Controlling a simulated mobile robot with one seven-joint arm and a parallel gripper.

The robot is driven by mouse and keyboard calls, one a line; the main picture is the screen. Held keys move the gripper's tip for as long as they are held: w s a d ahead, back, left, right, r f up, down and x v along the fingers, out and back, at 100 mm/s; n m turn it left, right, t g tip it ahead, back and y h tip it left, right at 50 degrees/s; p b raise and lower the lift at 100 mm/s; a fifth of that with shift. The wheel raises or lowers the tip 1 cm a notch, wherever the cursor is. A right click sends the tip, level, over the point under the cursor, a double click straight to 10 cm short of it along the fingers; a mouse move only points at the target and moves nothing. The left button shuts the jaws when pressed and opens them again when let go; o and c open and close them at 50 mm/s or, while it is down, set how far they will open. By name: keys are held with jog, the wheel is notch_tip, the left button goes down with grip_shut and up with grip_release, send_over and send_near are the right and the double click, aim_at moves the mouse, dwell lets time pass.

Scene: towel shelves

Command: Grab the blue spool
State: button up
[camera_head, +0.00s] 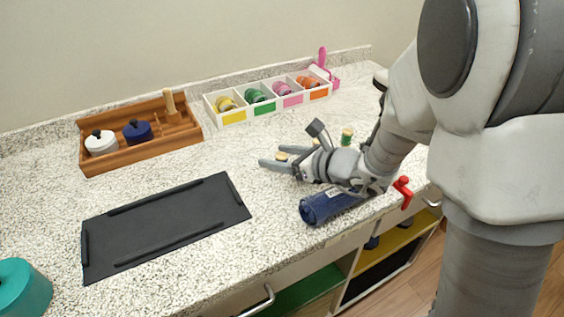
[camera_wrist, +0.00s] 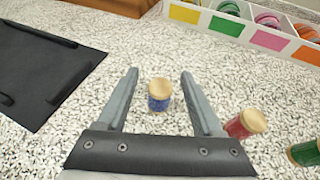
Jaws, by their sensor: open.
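The blue spool (camera_wrist: 160,102), with a light wooden top, stands upright on the speckled counter. In the wrist view it sits between my two open fingers, with a gap on each side. My gripper (camera_wrist: 159,74) is open, and its fingertips reach past the spool. In the head view my gripper (camera_head: 272,157) is low over the counter, and only the spool's pale top (camera_head: 282,157) shows between the fingers. A red spool (camera_wrist: 240,126) stands just outside the right finger in the wrist view. A green spool (camera_wrist: 305,153) stands further right.
A black tray (camera_head: 165,222) lies to the left. A white divided box (camera_head: 268,112) with coloured labels and a wooden holder (camera_head: 140,148) stand along the back. A dark blue rolled towel (camera_head: 325,205) lies under my wrist near the front edge. A red clamp-like object (camera_head: 403,190) is at the edge.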

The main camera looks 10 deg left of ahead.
jog(key=shift+x, duration=1.25)
grip_shut()
